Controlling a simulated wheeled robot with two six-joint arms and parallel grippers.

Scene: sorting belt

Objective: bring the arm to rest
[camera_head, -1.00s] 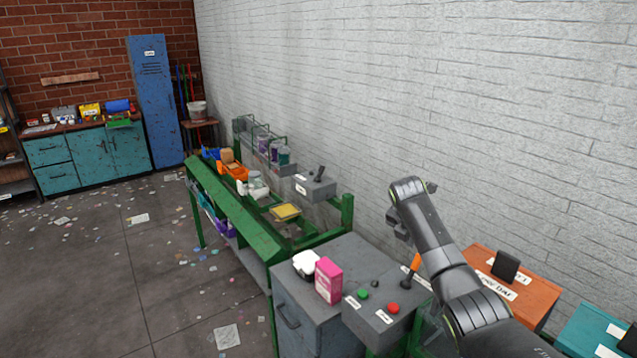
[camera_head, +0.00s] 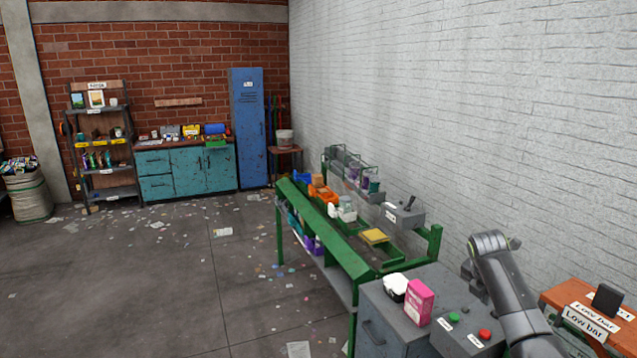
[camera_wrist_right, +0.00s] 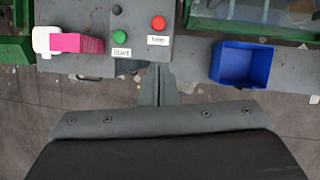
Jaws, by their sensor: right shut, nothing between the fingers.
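My right arm comes in from the lower right in the head view and is bent at the top, by the white wall. My right gripper (camera_head: 470,274) hangs partly hidden beside and behind the arm link, above the grey control box (camera_head: 468,330). In the right wrist view its two narrow fingers (camera_wrist_right: 157,84) are together with nothing between them, below the control box with its green button (camera_wrist_right: 120,38) and red button (camera_wrist_right: 158,22). My left gripper is not in view.
A pink box (camera_head: 419,301) and a white item (camera_head: 396,287) stand on the grey cabinet. The green sorting bench (camera_head: 325,240) holds small bins. A blue bin (camera_wrist_right: 243,64) shows in the wrist view. The floor at left is open.

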